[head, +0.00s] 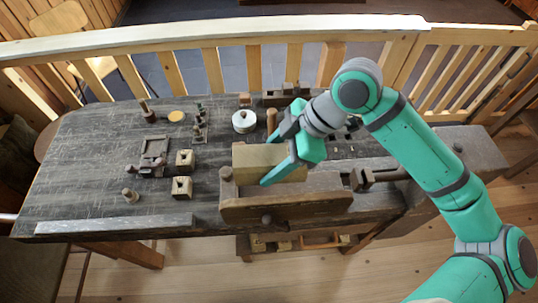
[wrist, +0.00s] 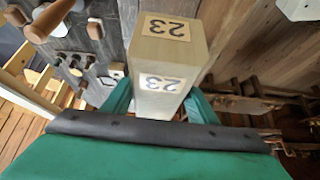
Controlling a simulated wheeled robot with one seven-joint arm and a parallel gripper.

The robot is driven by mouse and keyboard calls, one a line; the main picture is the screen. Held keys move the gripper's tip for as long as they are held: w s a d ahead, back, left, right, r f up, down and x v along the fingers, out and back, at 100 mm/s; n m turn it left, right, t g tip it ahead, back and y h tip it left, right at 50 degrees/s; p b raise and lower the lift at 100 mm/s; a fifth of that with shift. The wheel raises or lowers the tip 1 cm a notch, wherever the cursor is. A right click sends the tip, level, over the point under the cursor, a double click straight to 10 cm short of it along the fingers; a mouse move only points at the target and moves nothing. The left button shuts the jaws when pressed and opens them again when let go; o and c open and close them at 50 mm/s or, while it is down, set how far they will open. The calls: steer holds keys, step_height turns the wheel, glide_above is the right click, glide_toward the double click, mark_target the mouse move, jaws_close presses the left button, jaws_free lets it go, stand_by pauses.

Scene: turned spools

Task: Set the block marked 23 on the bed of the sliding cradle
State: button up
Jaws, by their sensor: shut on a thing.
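The pale wooden block marked 23 (head: 262,160) is between the fingers of my gripper (head: 276,163), above the front of the bench. In the wrist view the block (wrist: 166,60) shows a label reading 23 on two faces, with a green finger (wrist: 118,97) on each side. My gripper is shut on it. A low grey-brown fixture with a flat bed, seemingly the sliding cradle (head: 154,150), sits on the left half of the bench, left of my gripper. Its bed looks empty. I cannot make out the cradle in the wrist view.
A white spool (head: 244,121) and several turned pieces stand behind. A wooden vise (head: 285,209) is at the bench front below the held block. A grey strip (head: 115,223) lies along the front left edge.

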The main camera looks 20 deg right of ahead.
steer(key=shift+f, duration=5.8)
steer(key=shift+s+a+f, duration=0.1)
steer(key=shift+f, duration=0.3)
steer(key=o, duration=1.4)
steer(key=shift+o, duration=0.3)
steer(key=shift+r, duration=3.9)
steer(key=shift+o, duration=0.5)
steer(key=shift+r, duration=0.3)
